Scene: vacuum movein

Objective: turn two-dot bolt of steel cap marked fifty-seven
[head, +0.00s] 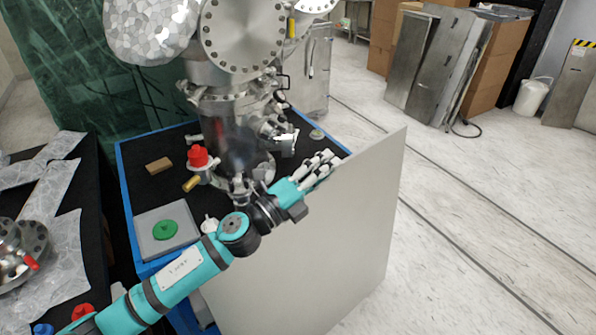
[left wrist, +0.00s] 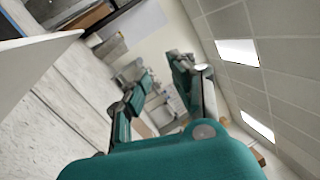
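A steel vacuum chamber (head: 226,130) stands on the black bench top. A large round bolted flange (head: 243,34) faces me at its top. I cannot read any number fifty-seven or pick out a two-dot bolt on the steel parts. My left arm reaches in from the lower left in the head view. My left gripper (head: 319,168) is in front of the bench's right side, apart from the chamber. In the left wrist view its fingers (left wrist: 160,70) stand apart with nothing between them. My right gripper is in neither view.
A pale upright panel (head: 340,235) stands at the bench's front right, close beneath my left gripper. A red knob (head: 198,156), a wooden block (head: 159,165) and a grey plate (head: 150,246) with a green disc (head: 165,230) are on the bench.

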